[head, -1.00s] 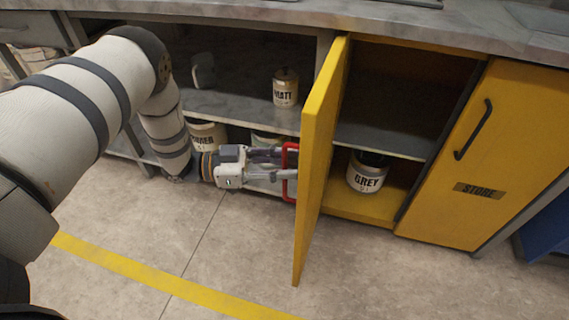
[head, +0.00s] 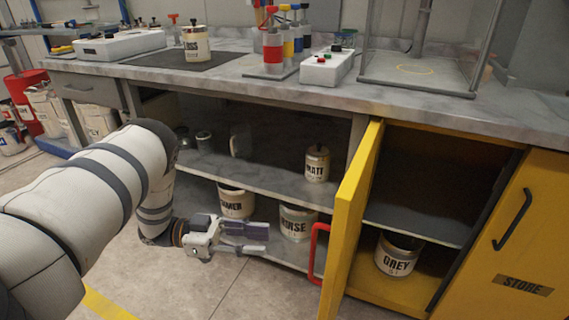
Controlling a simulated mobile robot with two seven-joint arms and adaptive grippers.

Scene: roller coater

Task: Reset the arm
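My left gripper (head: 267,239) is in front of the lower shelf, left of the open yellow door (head: 351,225). Its two fingers are apart and nothing is between them. The door's red handle (head: 318,253) is just right of the fingertips, with a gap between. The door stands swung outward, and the open compartment holds a tin marked GREY (head: 398,255). My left arm reaches in from the left. My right gripper is not in view.
Shelves hold a MATT tin (head: 317,164) and two larger tins (head: 297,222) close behind the gripper. The grey worktop (head: 230,79) above carries a LOSS-marked tin (head: 195,44), bottles and a clear case. The floor (head: 200,285) below the arm is clear.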

